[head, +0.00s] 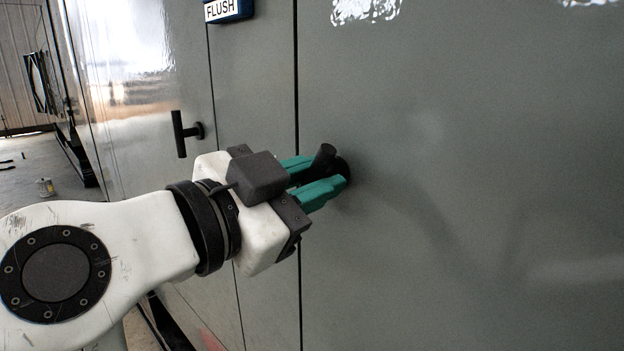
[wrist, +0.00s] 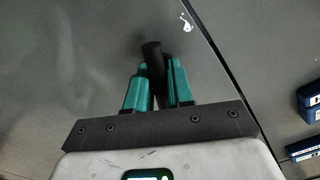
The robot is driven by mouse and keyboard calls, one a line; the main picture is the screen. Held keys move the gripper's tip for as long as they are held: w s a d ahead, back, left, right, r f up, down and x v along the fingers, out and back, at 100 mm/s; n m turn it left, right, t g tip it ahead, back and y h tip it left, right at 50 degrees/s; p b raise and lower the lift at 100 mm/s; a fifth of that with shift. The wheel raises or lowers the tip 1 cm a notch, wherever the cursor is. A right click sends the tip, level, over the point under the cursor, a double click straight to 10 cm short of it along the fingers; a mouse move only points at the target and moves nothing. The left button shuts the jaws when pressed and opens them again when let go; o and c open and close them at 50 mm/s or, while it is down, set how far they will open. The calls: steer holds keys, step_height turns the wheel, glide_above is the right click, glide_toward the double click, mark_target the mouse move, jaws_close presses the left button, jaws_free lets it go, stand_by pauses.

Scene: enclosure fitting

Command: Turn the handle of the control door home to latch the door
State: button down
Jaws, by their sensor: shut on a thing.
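The black handle (head: 325,157) stands out from the large grey door panel (head: 470,190), just right of a vertical seam. My gripper (head: 321,176), with teal fingers, reaches it from the left and is shut on it. One end of the handle sticks up past the fingers, and its mount is mostly hidden behind them. In the wrist view the handle (wrist: 154,62) lies between the two teal fingers (wrist: 158,75), with its end showing beyond them. The door looks flush with the panel beside it, but I cannot tell whether it is latched.
A second black T-shaped handle (head: 184,133) is on the panel to the left, near my wrist. A sign reading FLUSH (head: 228,9) is above. Blue labelled parts (wrist: 310,102) show at the wrist view's right edge. Open floor (head: 38,172) lies at the far left.

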steer(key=n, duration=0.2)
steer(key=n+p, duration=0.1)
steer(key=n, duration=0.1)
steer(key=n+p, duration=0.1)
steer(key=n, duration=0.1)
steer(key=shift+r+n, duration=0.25)
steer(key=shift+n, duration=0.05)
steer(key=n+p, duration=0.2)
steer(key=n, duration=0.1)
steer(key=c, duration=1.7)
jaws_free()
steer(key=n+p, duration=0.1)
steer(key=n, duration=0.1)
steer(key=shift+f+n+p, duration=0.15)
steer(key=shift+n+p, duration=0.15)
steer(key=shift+p, duration=0.05)
steer(key=shift+n, duration=0.3)
steer(key=shift+o, duration=0.2)
steer(key=shift+f, duration=0.1)
steer(key=o, duration=0.9)
steer(key=shift+s, duration=0.1)
